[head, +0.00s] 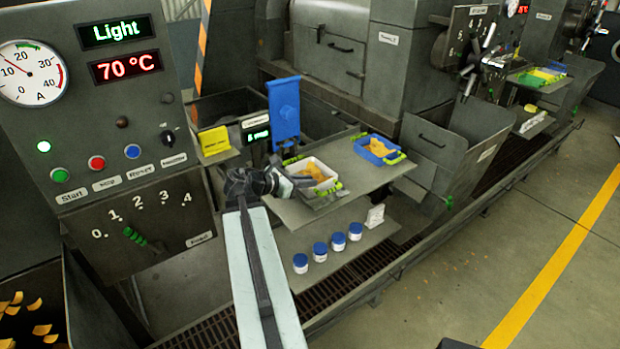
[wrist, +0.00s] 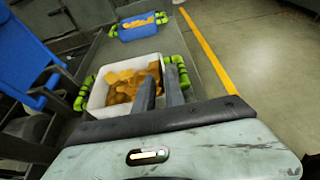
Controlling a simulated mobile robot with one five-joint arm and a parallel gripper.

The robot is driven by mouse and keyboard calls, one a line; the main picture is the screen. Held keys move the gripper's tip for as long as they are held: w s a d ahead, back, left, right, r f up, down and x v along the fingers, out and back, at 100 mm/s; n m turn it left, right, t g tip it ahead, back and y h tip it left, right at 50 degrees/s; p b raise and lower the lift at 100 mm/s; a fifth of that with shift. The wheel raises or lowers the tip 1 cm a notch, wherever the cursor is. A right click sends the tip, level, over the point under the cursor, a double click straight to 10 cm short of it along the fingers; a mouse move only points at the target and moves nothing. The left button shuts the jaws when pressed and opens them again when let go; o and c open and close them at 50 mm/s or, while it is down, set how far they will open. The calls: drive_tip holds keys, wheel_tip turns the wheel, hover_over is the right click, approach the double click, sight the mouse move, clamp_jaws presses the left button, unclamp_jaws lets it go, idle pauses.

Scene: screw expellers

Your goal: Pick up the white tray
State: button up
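The white tray (head: 328,184) holds orange-brown chips and sits on a grey shelf between green clips. It also shows in the wrist view (wrist: 97,97). My gripper (wrist: 160,80) reaches over its right side, with two dark fingers a small gap apart. The left finger is over the inside of the tray and the right finger is near the outside of its right wall. Whether they touch the wall is hard to tell. In the head view my gripper (head: 290,184) is beside the tray's near left side, and part of the tray is hidden.
A blue tray (head: 384,157) with chips sits further along the shelf (head: 358,175). A blue upright panel (head: 285,110) stands behind the white tray. Several blue-lidded jars (head: 320,252) and a white card (head: 375,216) stand on a lower ledge. Floor at the right is clear.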

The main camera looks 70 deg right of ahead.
sight(324, 183)
drive_tip(key=b+x, duration=0.1)
drive_tip(key=x, duration=0.2)
drive_tip(key=b+x, duration=0.2)
drive_tip(key=x, duration=0.2)
drive_tip(key=shift+s+f, duration=0.2)
drive_tip(key=shift+f, duration=0.2)
clamp_jaws()
idle(1.0)
drive_tip(key=shift+r, duration=0.2)
wheel_tip(324, 183, up, 10)
drive_tip(key=p, duration=1)
drive_tip(key=shift+s+f, duration=0.1)
drive_tip(key=shift+f, duration=0.05)
